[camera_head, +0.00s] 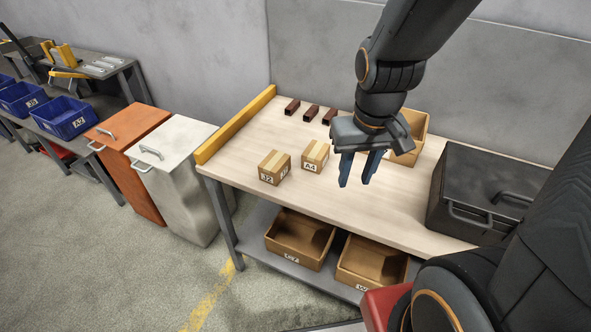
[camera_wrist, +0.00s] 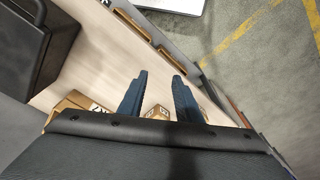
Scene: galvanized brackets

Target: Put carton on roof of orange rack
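A white handled unit (camera_head: 180,150) stands between the orange unit and bench. A black handled box (camera_head: 480,195) occupies the bench's right end. A larger brown box (camera_head: 418,140) and several dark red channel pieces (camera_head: 311,112) are at the back. Brown bins (camera_head: 300,242) sit below.

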